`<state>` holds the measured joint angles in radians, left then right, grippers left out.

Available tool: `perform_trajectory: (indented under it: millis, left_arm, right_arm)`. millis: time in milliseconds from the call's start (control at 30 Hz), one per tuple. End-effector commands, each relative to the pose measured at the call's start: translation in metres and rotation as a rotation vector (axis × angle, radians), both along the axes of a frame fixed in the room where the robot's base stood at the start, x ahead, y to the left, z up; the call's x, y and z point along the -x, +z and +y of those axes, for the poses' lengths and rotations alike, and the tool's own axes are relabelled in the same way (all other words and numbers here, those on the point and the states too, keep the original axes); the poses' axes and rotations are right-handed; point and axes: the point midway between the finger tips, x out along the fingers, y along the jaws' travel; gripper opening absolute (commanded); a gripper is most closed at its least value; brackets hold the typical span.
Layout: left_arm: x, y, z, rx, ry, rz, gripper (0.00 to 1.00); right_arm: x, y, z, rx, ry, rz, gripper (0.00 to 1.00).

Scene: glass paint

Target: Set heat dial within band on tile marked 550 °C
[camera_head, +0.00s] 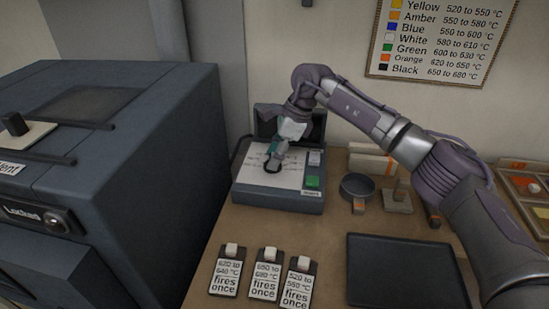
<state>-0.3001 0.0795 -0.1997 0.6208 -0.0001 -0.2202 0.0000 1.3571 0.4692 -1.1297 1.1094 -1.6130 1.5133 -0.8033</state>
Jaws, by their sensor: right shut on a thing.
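A control box (262,203) with a white sloped face stands at the back of the bench. A dark round dial (272,166) sits on that face, partly hidden by my right gripper (275,157). My right gripper reaches down from above and is shut on the dial. The scale marks around it are too small to read, so I cannot tell the setting. Three dark tags lie at the front: one reads 620 to 640 °C (225,276), one 650 to 680 °C (265,277), and one 520 to 550 °C (297,286). My left gripper is not in view.
A large dark kiln (120,150) marked "Locked" fills the left. A green button (312,182) is on the box's right side. A wall chart (440,40) lists colours and temperature ranges. A round dish (357,187) and an empty dark tray (405,272) are at right.

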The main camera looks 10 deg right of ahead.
Motion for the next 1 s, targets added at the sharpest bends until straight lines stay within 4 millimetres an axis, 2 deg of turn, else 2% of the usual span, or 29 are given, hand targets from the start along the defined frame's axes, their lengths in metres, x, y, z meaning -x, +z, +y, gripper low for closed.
perform_trajectory:
  millis: [600, 1000]
  left_arm:
    - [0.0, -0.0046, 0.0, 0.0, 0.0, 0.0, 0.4]
    - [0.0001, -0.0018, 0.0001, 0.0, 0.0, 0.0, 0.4]
  right_arm:
    - [-0.0039, 0.0024, 0.0008, 0.001, 0.562, -0.004, 0.11]
    - [-0.0044, 0.0018, 0.001, 0.001, 0.783, -0.004, 0.11]
